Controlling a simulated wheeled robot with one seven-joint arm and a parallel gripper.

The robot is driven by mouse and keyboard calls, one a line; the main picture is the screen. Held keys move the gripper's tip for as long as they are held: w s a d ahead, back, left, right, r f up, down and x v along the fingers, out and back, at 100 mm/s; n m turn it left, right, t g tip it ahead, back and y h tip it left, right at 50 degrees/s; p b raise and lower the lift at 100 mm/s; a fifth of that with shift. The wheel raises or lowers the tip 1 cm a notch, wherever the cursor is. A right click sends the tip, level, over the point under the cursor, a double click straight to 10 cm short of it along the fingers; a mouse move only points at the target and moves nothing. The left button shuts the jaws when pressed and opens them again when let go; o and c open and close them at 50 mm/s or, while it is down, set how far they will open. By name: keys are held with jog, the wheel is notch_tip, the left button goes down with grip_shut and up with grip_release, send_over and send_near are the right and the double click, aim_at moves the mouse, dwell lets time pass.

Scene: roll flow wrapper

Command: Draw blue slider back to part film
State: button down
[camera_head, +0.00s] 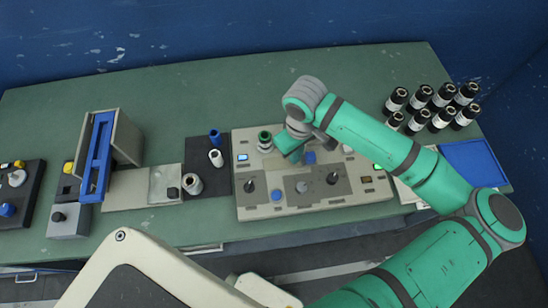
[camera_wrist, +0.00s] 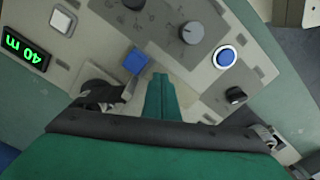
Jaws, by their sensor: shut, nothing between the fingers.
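A blue square-topped slider (camera_head: 310,157) stands on the beige control panel (camera_head: 350,196), near its middle. In the wrist view the blue slider (camera_wrist: 135,61) lies just up and left of my fingertips. My gripper (camera_head: 297,155) is over the upper part of the panel, left of the slider in the head view. In the wrist view my gripper (camera_wrist: 160,78) is shut with its green fingers together and nothing between them. Contact with the slider cannot be made out. The slider's base is partly hidden by its cap and my wrist.
A green lit display (camera_wrist: 24,48), a blue round button (camera_wrist: 226,57) and a dark knob (camera_wrist: 190,33) sit around the slider. A tall blue-fronted frame (camera_head: 97,155) stands left. Several black bottles (camera_head: 442,97) and a blue tray (camera_head: 472,160) are right. The back-left table is clear.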

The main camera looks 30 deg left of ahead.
notch_tip(320, 180, up, 7)
jog(key=shift+r, duration=0.15)
dwell(0.7)
dwell(0.5)
